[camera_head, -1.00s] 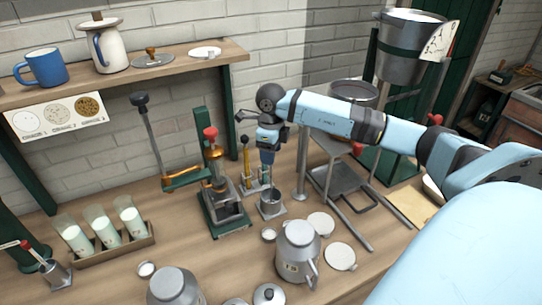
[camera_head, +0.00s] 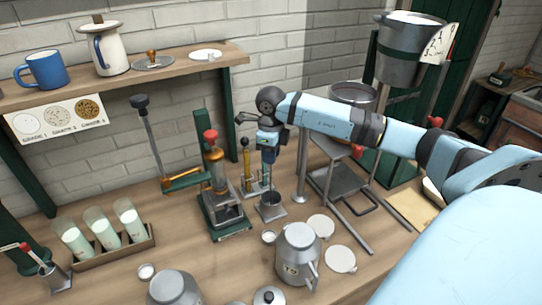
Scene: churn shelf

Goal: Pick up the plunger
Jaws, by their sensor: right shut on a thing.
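My right gripper (camera_head: 269,157) comes in from the right and points down above a small metal cup (camera_head: 271,209) on the bench. It is shut on a thin upright rod, which I take for the plunger (camera_head: 270,184). The plunger's top is hidden in the jaws, and its lower end reaches down to the cup. I cannot tell whether that end is still inside the cup. My left gripper is not in view.
A small stand with a yellow rod (camera_head: 247,167) is close left of my gripper. A green lever press (camera_head: 222,205) stands further left. A metal frame (camera_head: 340,185) is close right. A lidded can (camera_head: 298,255) stands in front.

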